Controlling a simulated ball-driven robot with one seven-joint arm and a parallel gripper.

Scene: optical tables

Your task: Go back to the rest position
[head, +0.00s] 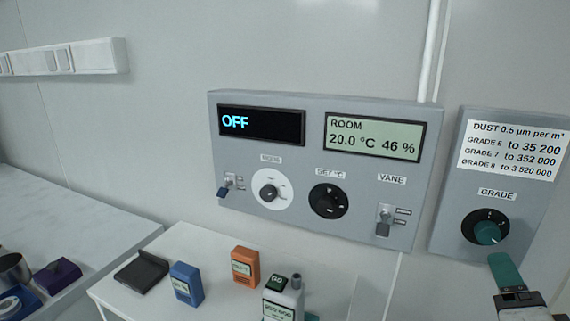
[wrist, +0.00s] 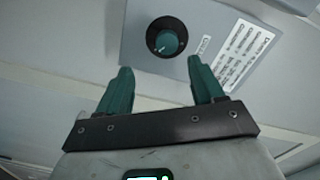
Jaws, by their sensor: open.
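My gripper (wrist: 163,88) is open, with two green fingers spread apart and nothing between them in the wrist view. It points at the grade panel (wrist: 205,22) on the wall. The green grade knob (wrist: 167,43) sits beyond the fingertips, apart from them. In the head view one green finger of my gripper shows at the lower right, just below the grade knob (head: 487,232). The other finger is out of the frame or hidden there.
A grey control panel (head: 318,210) reading OFF and ROOM 20.0 °C 46 % is on the wall to the left.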

